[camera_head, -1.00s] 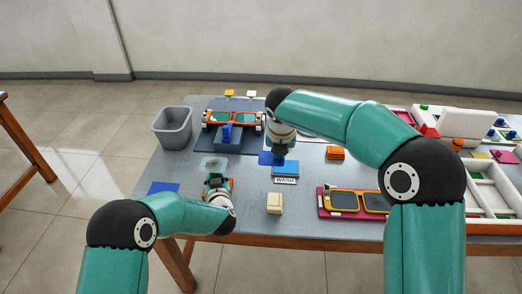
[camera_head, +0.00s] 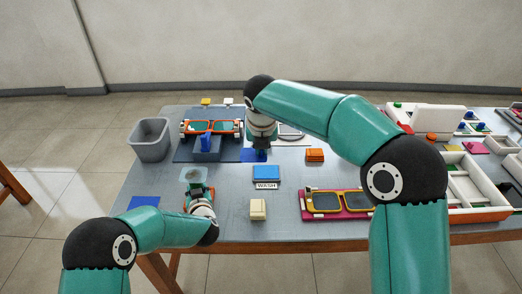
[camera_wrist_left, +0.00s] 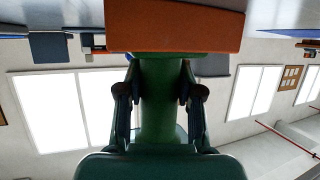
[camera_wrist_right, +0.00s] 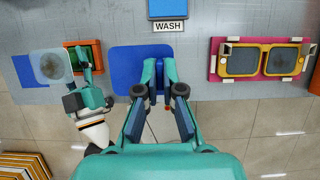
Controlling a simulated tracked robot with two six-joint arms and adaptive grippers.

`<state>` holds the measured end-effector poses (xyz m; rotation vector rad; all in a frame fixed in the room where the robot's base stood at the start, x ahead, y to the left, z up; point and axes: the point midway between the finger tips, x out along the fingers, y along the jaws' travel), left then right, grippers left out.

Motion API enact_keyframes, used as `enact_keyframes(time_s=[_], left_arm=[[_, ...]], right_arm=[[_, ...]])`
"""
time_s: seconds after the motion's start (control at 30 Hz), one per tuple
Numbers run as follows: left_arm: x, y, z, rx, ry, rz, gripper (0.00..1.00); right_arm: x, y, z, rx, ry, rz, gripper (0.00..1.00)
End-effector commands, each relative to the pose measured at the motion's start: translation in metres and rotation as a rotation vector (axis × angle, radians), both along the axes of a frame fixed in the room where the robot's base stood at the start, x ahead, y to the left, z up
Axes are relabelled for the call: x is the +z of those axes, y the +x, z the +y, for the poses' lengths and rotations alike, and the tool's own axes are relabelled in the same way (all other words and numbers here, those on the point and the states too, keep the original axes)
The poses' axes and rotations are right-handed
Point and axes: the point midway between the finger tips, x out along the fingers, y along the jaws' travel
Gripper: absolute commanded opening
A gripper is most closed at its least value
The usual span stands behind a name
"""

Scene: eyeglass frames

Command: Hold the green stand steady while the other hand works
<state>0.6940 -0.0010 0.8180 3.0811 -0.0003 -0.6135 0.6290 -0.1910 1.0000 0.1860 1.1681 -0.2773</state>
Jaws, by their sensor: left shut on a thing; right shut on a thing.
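The green stand (camera_wrist_left: 158,100) is between the fingers of my left gripper (camera_head: 196,200), which is shut on it. An orange part (camera_wrist_left: 175,25) lies against the stand. In the right wrist view the stand (camera_wrist_right: 92,56) shows green inside an orange edge, beside my left gripper (camera_wrist_right: 90,80). A clear plate with a grey smudge (camera_wrist_right: 53,66) shows next to it; in the head view the plate (camera_head: 194,174) is just behind the gripper.
A pink tray (camera_head: 308,213) with glasses lies to the right. A grey bin (camera_head: 150,140) and a dark mat (camera_head: 182,154) with orange glasses (camera_head: 220,127) are at the back left.

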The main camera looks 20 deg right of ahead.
Motion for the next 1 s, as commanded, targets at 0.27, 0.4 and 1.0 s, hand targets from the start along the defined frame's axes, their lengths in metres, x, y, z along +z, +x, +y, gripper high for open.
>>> enact_keyframes(time_s=[0.27,0.4,1.0], left_arm=[[-0.0015,-0.0006,-0.0002,-0.001,0.001,0.003,0.0],[-0.0015,-0.0006,-0.0002,-0.001,0.0,0.003,0.0],[0.0,-0.0029,-0.0001,0.0,0.0,0.002,0.65]], right_arm=[[0.0061,0.0,0.0003,0.001,0.0,-0.001,0.0],[0.0061,-0.0002,0.0003,0.001,0.001,0.0,0.0],[0.0058,-0.0001,0.0003,0.001,0.0,0.0,0.0]])
